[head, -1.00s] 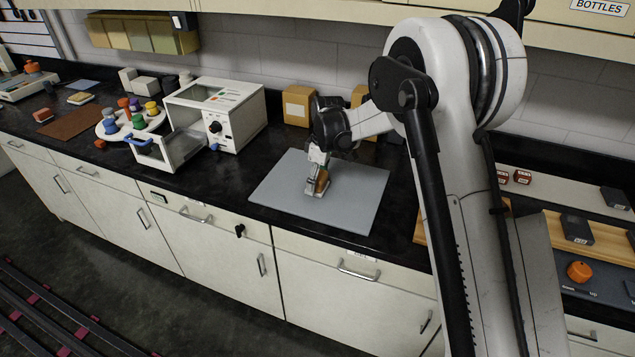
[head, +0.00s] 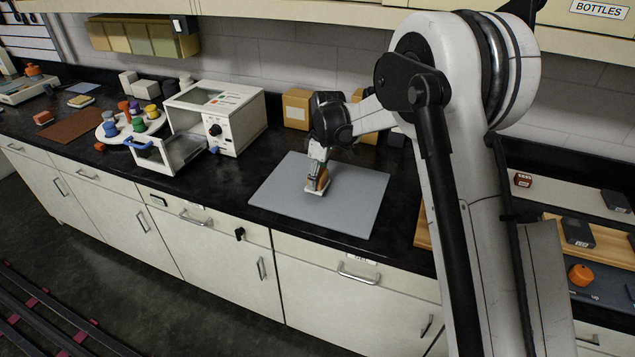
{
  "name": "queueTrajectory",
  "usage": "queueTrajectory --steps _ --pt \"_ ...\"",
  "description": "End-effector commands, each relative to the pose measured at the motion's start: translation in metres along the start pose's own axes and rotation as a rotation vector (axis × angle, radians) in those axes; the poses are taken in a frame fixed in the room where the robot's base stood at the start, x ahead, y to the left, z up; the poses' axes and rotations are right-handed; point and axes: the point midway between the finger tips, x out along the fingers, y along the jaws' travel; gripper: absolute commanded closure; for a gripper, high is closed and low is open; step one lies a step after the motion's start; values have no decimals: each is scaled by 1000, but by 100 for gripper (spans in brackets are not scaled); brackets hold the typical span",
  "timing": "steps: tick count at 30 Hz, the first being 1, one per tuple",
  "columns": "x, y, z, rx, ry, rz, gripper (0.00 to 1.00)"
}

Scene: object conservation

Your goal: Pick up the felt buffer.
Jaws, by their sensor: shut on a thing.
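The felt buffer (head: 315,188) looks like a small orange-brown block with a pale base. It is over the middle of the grey mat (head: 358,205), upright or nearly so. My gripper (head: 318,178) points down from above and is shut on the buffer. The fingers cover part of its body. I cannot tell whether the pale base touches the mat or is just above it.
Behind the mat are cardboard-coloured boxes (head: 297,107). A round white tray (head: 106,130) holds several coloured pieces. The mat around the buffer is clear.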

Motion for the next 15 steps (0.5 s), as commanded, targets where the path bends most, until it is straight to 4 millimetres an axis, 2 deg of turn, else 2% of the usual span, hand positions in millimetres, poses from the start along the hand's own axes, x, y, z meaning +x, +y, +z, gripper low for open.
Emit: queueTrajectory --steps 3,9,15 --pt "-22 -3 -4 -2 0 0 81" --pt "-45 -46 -28 -3 0 -1 81" --pt "-65 -80 -48 -3 0 -1 81"
